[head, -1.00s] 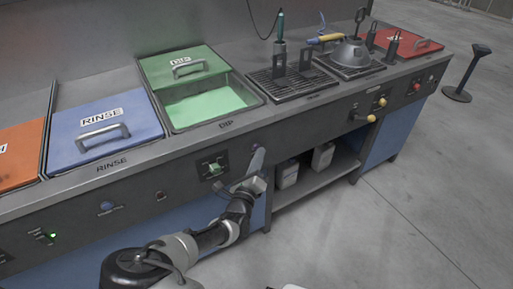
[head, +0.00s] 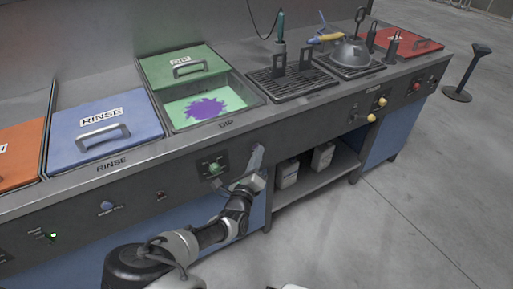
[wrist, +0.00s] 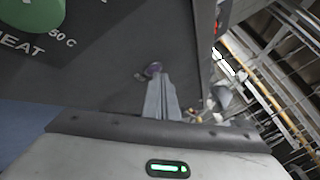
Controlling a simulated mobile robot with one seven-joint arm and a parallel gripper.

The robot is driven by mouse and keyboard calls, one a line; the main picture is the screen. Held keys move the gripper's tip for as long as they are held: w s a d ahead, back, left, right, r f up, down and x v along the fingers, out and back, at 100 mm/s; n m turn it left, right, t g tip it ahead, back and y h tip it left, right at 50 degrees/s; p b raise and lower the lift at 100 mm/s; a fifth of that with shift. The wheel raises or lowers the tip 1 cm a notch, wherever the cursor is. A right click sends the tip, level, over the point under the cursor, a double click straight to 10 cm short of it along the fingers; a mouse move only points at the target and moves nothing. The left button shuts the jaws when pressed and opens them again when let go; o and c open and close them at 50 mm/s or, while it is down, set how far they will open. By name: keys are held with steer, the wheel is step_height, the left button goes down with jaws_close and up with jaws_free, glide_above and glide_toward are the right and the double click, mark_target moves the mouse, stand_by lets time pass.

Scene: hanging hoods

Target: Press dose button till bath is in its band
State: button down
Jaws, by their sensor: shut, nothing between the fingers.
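The dip bath (head: 236,98) holds green liquid with a purple splotch (head: 205,107) spreading in its middle. Its green lid (head: 160,75) is slid back behind the opening. My gripper (head: 257,158) is shut and empty, up against the front panel below the bath. In the head view the gripper hides the button. No band marking for the bath is legible.
A green heat knob (head: 214,168) marked 50 C sits left of my gripper. A blue-lidded rinse bath (head: 75,117) stands to the left, black grates (head: 290,88) to the right. White jugs (head: 288,173) stand on the open shelf below.

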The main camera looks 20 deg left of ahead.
steer(key=shift+s+r, duration=0.1)
steer(key=shift+s+d+p, duration=0.45)
steer(key=shift+d+p, duration=0.1)
steer(key=shift+p, duration=0.25)
steer(key=s+d+p, duration=0.3)
steer(key=d, duration=0.1)
steer(key=shift+s+p, duration=0.15)
steer(key=shift+p, duration=0.2)
stand_by(2.4)
